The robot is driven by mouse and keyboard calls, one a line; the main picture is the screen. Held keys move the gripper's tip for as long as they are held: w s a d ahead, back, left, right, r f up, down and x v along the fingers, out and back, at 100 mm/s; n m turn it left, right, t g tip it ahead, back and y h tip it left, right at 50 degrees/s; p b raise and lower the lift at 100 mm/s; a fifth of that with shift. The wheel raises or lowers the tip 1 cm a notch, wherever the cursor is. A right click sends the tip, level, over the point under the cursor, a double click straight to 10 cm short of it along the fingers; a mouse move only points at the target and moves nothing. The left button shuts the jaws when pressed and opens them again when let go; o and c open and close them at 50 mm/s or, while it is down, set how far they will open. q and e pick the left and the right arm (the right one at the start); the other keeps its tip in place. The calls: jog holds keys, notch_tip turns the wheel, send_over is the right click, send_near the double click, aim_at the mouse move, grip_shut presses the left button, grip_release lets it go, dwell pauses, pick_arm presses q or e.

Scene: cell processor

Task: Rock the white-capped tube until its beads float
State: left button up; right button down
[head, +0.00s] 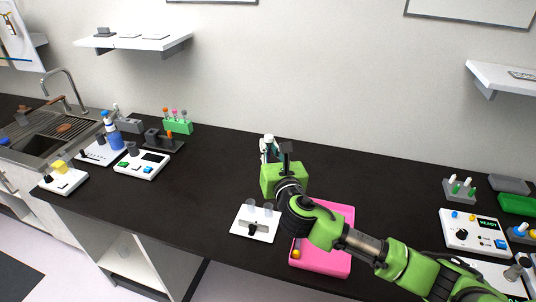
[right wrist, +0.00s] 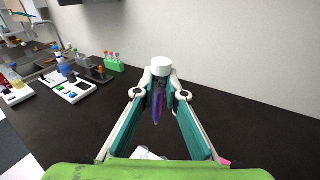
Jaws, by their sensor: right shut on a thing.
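The white-capped tube (right wrist: 160,68) is between the fingertips of my right gripper (right wrist: 160,88) in the right wrist view, and the gripper is shut on it. Below the white cap the tube body looks purple; single beads are too small to make out. In the head view my right gripper (head: 270,155) is over the middle of the black counter, and the white cap (head: 269,138) shows at its tip. My left gripper is not in view.
A small white device (head: 255,223) and a pink tray (head: 330,262) lie below my right arm. A green rack with coloured-capped tubes (head: 178,127) and white devices (head: 140,165) stand left. A READY-display device (head: 475,232) stands right. The counter behind the gripper is clear.

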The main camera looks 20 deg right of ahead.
jog(key=m+b, duration=0.1)
jog(key=m, duration=0.2)
jog(key=shift+f, duration=0.2)
jog(key=shift+r+m, duration=0.1)
jog(key=shift+m, duration=0.5)
jog(key=shift+r, duration=0.15)
jog(key=n+p, duration=0.1)
jog(key=p, duration=0.1)
jog(key=n+p, duration=0.1)
jog(key=p, duration=0.1)
jog(key=shift+r, duration=0.3)
jog(key=shift+f+n+b, duration=0.25)
jog(key=shift+n+b, duration=0.05)
jog(key=shift+n, duration=0.6)
jog(key=shift+f+n, duration=0.15)
jog(key=shift+n, duration=0.55)
